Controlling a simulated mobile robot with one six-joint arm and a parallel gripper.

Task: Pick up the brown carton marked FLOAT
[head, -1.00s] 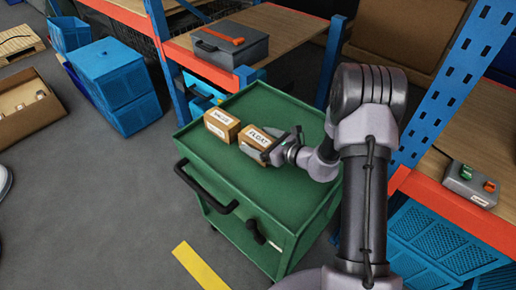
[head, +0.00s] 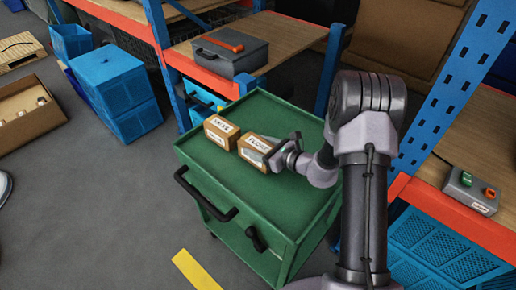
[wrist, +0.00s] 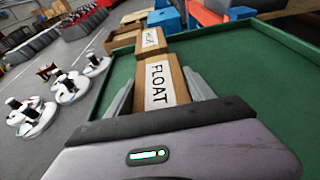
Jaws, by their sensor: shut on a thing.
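The brown carton marked FLOAT (head: 257,151) sits on the green cart top (head: 285,185), its white label facing up. In the wrist view the FLOAT carton (wrist: 158,85) lies between the two fingers, its near end hidden by my gripper body. My gripper (head: 275,153) reaches in from the right and is shut on the carton; it also shows in the wrist view (wrist: 160,94). No clear gap shows under the carton.
A second brown carton (head: 221,132) stands just behind and left of it, very close. A grey toolbox (head: 230,52) lies on the shelf behind. Blue crates (head: 112,85) stand left on the floor. The cart's front and right top are clear.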

